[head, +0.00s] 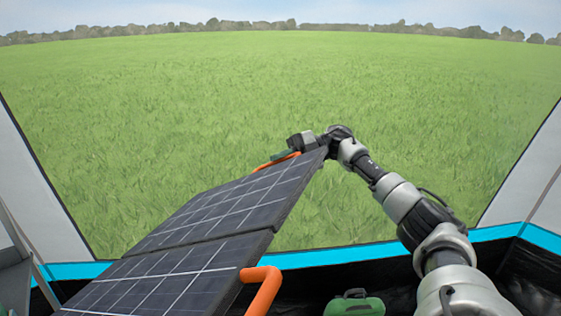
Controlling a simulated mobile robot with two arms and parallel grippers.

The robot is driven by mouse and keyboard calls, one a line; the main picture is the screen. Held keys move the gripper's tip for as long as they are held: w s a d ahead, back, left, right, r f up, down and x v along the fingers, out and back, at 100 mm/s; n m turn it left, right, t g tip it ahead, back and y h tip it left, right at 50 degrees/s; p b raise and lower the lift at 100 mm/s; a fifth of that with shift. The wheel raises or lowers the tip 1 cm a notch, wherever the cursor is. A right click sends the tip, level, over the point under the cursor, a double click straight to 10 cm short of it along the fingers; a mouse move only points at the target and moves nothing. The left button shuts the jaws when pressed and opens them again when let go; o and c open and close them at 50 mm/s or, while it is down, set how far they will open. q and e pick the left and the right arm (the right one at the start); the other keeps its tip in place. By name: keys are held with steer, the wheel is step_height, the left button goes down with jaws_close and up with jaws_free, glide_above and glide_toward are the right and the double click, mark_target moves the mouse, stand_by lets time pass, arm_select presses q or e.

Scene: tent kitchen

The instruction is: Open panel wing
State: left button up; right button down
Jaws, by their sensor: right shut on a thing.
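The solar panel has two dark gridded sections joined at a seam. The far wing (232,203) rises away from me and its right corner is highest. The near section (150,283) lies at the lower left. An orange handle (262,290) sticks out at the near section's right edge, and another orange handle (275,161) shows at the far wing's top edge. My right gripper (290,154) is at that far top edge, shut on the far handle. The wing's corner partly hides the fingers. My left gripper is not in view.
A green case (354,304) stands at the bottom, right of the near handle. A blue-edged tent wall (335,256) runs across behind the panel. Grey tent sides frame left and right. Beyond lies an open grass field.

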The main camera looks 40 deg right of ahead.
steer(key=shift+r, duration=0.35)
steer(key=c, duration=1.4)
jaws_free()
steer(key=shift+o, duration=1.2)
steer(key=shift+f, duration=0.1)
steer(key=shift+s+d, duration=0.1)
steer(key=shift+d, duration=0.4)
steer(key=v, duration=0.9)
steer(key=shift+s+d, duration=0.2)
steer(key=shift+d, duration=0.15)
